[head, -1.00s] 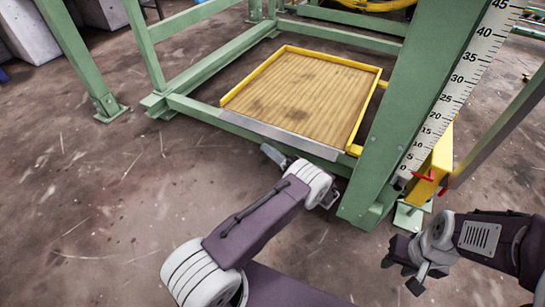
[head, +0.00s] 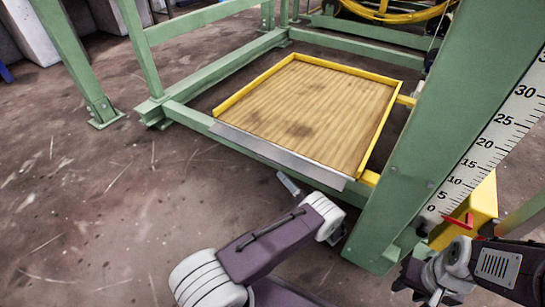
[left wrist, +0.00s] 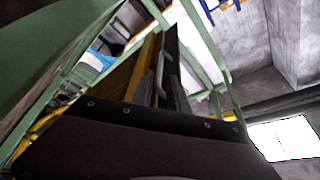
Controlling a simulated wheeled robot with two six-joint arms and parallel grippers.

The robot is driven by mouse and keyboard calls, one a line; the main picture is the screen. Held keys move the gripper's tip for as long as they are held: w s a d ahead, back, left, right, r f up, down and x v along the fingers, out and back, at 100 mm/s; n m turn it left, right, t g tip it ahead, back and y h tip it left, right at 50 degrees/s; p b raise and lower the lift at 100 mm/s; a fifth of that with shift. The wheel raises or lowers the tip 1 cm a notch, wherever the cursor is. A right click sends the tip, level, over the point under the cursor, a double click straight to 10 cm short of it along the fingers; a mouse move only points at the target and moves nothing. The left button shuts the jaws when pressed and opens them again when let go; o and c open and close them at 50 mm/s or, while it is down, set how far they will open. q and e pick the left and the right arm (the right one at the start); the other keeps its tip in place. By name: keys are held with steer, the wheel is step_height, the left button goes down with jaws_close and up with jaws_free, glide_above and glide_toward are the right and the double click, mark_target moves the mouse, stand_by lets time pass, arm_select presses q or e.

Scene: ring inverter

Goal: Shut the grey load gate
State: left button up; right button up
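A grey metal strip (head: 282,155), which looks like the load gate, lies along the front edge of the wooden platform (head: 310,105). It lies low and roughly flat there, not standing up as a barrier. My left gripper (head: 290,183) is just in front of and below this strip, largely hidden by its own wrist. In the left wrist view a dark panel with a handle (left wrist: 166,50) rises close to the gripper; I cannot tell if they touch. My right gripper (head: 425,284) is at the lower right, beside the green post, away from the strip; its fingers are unclear.
Yellow rims (head: 255,83) edge the platform inside a green frame. A thick green post (head: 415,150) with a scale (head: 490,145) and a red pointer (head: 457,221) stands at right, near my right arm. The floor (head: 90,200) at left is clear.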

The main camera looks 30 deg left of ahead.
mark_target(271, 156)
arm_select(q)
steer(key=b+x, duration=0.4)
steer(key=x, duration=0.4)
steer(key=shift+a+f, duration=0.1)
steer(key=shift+a, duration=0.1)
steer(key=shift+w+a+r, duration=0.15)
steer(key=shift+a+r, duration=0.1)
steer(key=shift+a, duration=0.05)
jaws_close()
